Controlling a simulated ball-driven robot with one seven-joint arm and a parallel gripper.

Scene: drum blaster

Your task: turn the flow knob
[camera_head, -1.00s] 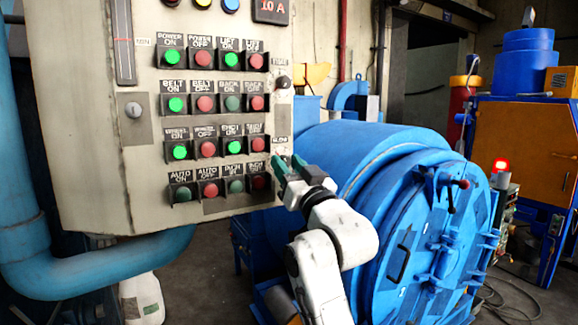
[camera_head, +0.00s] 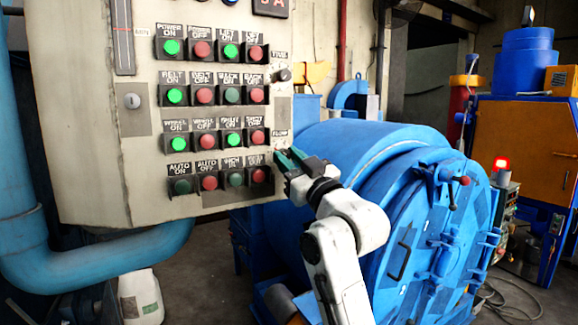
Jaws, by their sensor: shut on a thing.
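The cream control panel (camera_head: 75,120) fills the left of the view. The label for the flow knob (camera_head: 281,133) shows at the panel's right edge, in the lower half. My gripper (camera_head: 284,160) is just below this label, with its dark green fingers against the panel edge. It is shut on the flow knob, which the fingers hide. My white arm comes up from the bottom of the view to the gripper.
A time knob (camera_head: 283,75) sits higher on the same panel edge. Rows of lit green and red buttons (camera_head: 205,143) lie left of the gripper. A big blue drum (camera_head: 350,150) stands close behind my arm. A blue pipe (camera_head: 120,258) runs below the panel.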

